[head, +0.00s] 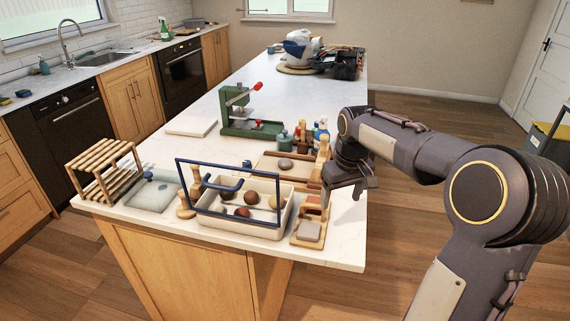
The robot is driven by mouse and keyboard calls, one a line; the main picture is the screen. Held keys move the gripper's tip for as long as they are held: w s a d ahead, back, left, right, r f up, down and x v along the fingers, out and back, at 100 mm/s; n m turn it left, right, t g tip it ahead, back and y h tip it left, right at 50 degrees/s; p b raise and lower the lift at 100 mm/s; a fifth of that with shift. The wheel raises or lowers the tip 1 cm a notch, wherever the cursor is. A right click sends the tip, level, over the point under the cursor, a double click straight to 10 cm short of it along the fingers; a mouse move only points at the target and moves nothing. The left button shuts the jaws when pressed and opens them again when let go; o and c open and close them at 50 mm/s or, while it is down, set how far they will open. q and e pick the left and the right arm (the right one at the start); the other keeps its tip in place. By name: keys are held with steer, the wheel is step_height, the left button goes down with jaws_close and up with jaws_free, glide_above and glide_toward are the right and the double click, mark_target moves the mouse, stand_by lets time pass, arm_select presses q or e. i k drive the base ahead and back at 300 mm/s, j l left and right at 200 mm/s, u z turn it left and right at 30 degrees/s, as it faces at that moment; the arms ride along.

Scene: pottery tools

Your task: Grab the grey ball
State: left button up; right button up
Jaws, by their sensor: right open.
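A white tray (240,230) with a blue handle frame stands near the island's front edge. Several balls lie in it, including a dark brown one (242,212) and a tan one (275,202); handle bars partly cover them. Their colours are hard to tell at this size, and I cannot tell which is the grey ball. A greyish-brown rounded lump (286,163) rests on a wooden board behind the tray. My right gripper (342,194) is open and empty, pointing down to the right of the tray, apart from the balls. My left gripper is not in view.
A wooden holder (308,233) with grey and reddish blocks stands between the tray and my right gripper. A wooden rack (104,168) stands at the left. A green press (240,112) and several bottles (321,132) stand behind. The island's right front corner is clear.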

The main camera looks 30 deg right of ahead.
mark_target(284, 163)
steer(key=i, duration=1)
